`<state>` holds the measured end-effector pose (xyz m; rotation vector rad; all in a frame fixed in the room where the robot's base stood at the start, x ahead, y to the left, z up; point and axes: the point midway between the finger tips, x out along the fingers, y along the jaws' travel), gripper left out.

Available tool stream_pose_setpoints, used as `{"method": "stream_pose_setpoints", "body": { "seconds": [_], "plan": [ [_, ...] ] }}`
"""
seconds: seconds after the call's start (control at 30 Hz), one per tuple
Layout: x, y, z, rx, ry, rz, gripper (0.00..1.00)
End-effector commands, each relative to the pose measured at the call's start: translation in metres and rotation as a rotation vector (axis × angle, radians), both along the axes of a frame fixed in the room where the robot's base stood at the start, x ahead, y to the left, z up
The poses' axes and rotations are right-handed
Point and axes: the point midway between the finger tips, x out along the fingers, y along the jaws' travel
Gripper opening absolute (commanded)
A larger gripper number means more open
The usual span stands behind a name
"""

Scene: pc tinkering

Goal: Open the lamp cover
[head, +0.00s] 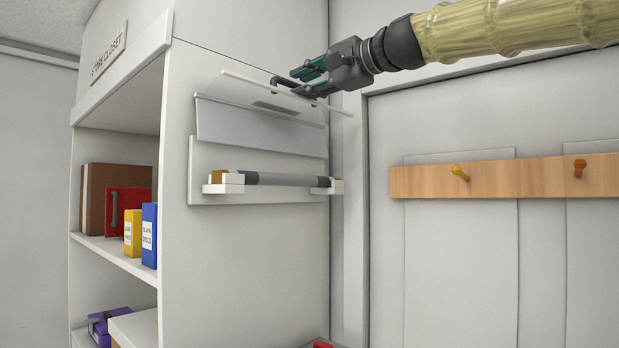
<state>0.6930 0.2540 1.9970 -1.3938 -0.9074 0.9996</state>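The lamp cover (255,128) is a pale grey hinged panel on the side wall of the cabinet. It is swung up above the lamp, and its thin outer edge (240,80) sticks out from the wall. The lamp tube (280,179) is exposed below it, a grey tube between two end holders. My gripper (300,80) is at the cover's raised outer edge, by a dark handle-like piece. The teal and dark fingers overlap the edge, so I cannot tell whether they are closed on it.
The cabinet (240,260) has open shelves at left, with books and boxes (149,235). A wooden peg rail (520,178) is on the wall at right. The space in front of the lamp and below my arm looks free.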

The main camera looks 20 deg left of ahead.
Motion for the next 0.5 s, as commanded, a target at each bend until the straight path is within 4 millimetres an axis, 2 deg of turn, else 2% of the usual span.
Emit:
{"method": "stream_pose_setpoints", "body": {
  "seconds": [0.5],
  "plan": [
    [-0.011, -0.029, 0.001, -0.001, 0.000, 0.001, 0.25]
  ]
}}
